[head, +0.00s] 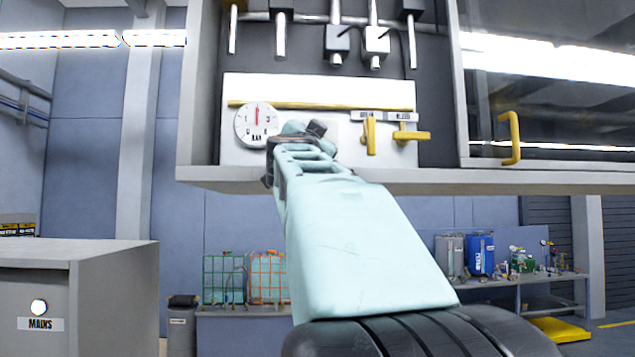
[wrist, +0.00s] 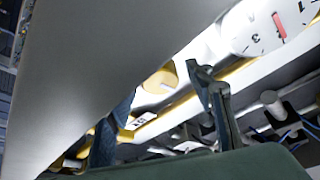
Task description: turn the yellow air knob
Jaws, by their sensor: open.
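A round yellow knob (wrist: 158,80) with a pale mark shows on the white panel in the wrist view, beside the gauge; I take it for the air knob. In the head view my gripper hides that spot. My gripper (head: 305,130) is at the panel (head: 250,88), just right of the gauge. In the wrist view its open fingers (wrist: 160,92) appear on either side of the knob; I cannot tell whether they touch it. Two yellow handles, one upright (head: 369,136) and one level (head: 411,135), sit to the right under small labels; one seems to read BLEED.
The round gauge (head: 257,125) has a red needle pointing up. A yellow rail (head: 300,105) crosses the panel. The cabinet's lower lip (head: 500,180) runs under the panel, and a grey surface fills the wrist view's upper left. A glass door with a yellow handle (head: 510,138) stands at right.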

